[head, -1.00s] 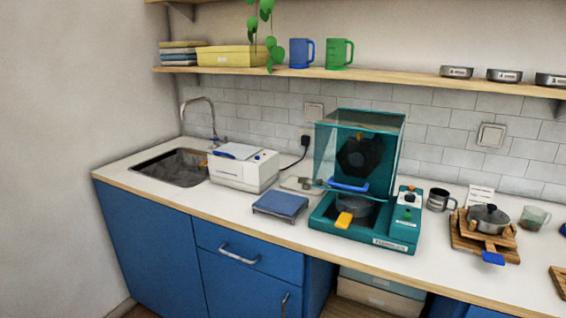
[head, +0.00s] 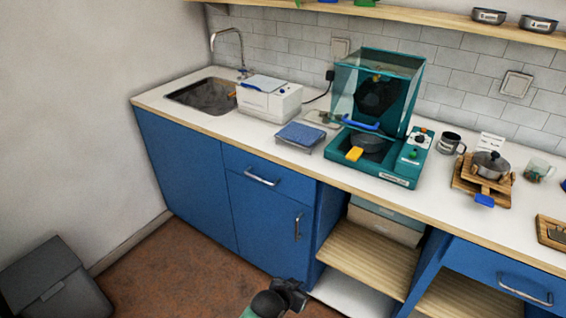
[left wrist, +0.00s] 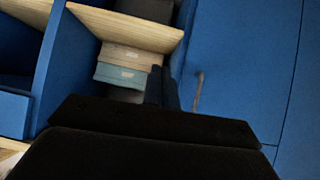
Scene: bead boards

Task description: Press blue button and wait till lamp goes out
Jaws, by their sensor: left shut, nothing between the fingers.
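A white box-shaped machine (head: 268,100) stands on the counter beside the sink. Small blue and dark controls (head: 282,91) show on its top right; they are too small to tell apart for certain, and I cannot make out a lit lamp. A teal machine (head: 385,178) with a raised clear lid stands to its right, with a knob and a green button on its control panel (head: 416,148). My left gripper (head: 298,288) is low in front of the blue cabinets, well below the counter. Its fingers also show in the left wrist view (left wrist: 162,88), shut and empty. My right gripper is out of view.
A blue-topped scale (head: 300,136) lies between the machines. A sink (head: 205,95) is at the left; a pot (head: 490,165) on wooden boards is at the right. Open shelves (head: 370,255) lie below the counter. A grey bin (head: 55,280) stands on the floor at left.

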